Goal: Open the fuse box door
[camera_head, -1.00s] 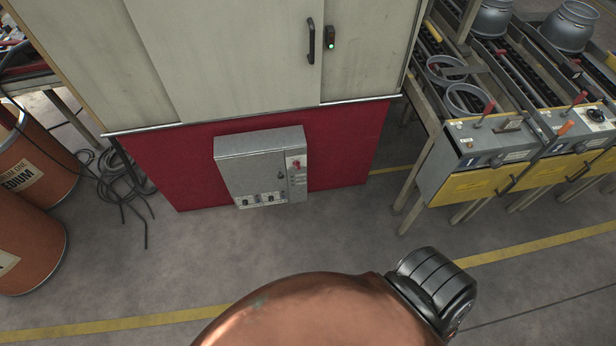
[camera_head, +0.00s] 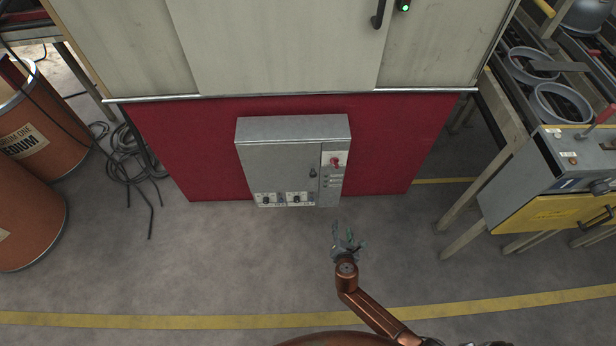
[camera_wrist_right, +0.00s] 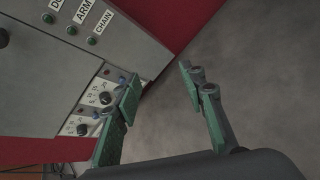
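The grey fuse box (camera_head: 275,160) is mounted on the red lower panel of a large cabinet. Its door is shut, with a dark latch (camera_head: 312,173) near the door's right edge. A red knob (camera_head: 335,161) sits on the strip to the right. My right gripper (camera_head: 347,236) is in front of and below the box's lower right corner, apart from it. In the right wrist view its green-padded fingers (camera_wrist_right: 160,108) are spread with nothing between them, and the box's labelled face (camera_wrist_right: 60,65) fills the upper left. My left gripper is not in view.
The red panel (camera_head: 395,140) is flat around the box. Orange drums (camera_head: 25,210) and coiled cables (camera_head: 130,165) lie at the left. A bench with a yellow front (camera_head: 545,213) stands at the right. The grey floor before the box is clear.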

